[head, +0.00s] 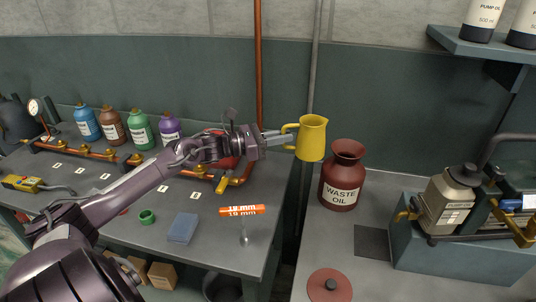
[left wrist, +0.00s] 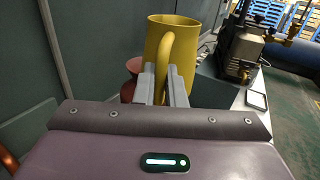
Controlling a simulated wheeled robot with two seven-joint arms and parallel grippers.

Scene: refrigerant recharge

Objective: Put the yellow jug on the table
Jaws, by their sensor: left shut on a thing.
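The yellow jug (head: 312,139) is upright in the head view, held by its handle in my left gripper (head: 287,138). It appears raised, just left of the red waste oil container, at the gap between the two worktops. In the left wrist view the jug (left wrist: 185,48) is in front of the fingers, and my left gripper (left wrist: 164,86) is shut on its handle. The left table (head: 215,229) has a grey top, and its right edge lies below and left of the jug. My right gripper is not in view.
The waste oil container (head: 343,177) stands close right of the jug. A red lid (head: 330,285) lies on the right worktop. On the left table are an orange 19 mm item (head: 240,210), a blue block (head: 183,228), a green ring (head: 148,216), several bottles (head: 140,130) and copper piping.

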